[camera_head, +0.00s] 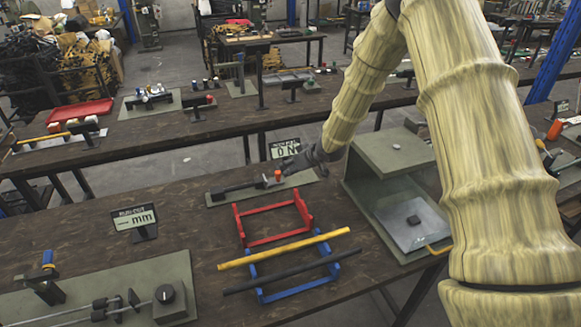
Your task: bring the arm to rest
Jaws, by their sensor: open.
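My arm, with a wood-grain look, comes in from the upper right and bends down to the left over the near bench. My gripper (290,166) is at its end, dark and small in the picture. It is open, just above or beside the orange-red knob (277,174) of a lever device (243,187) on a grey-green plate. From this view I cannot tell whether the fingers touch the knob. No held object shows in the gripper.
A display sign (285,149) stands close behind the gripper. A grey-green press frame (388,152) stands to the right. In front are a red frame (272,238) and a blue frame (300,290) with yellow and black rods across. Bare bench (175,195) lies to the left.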

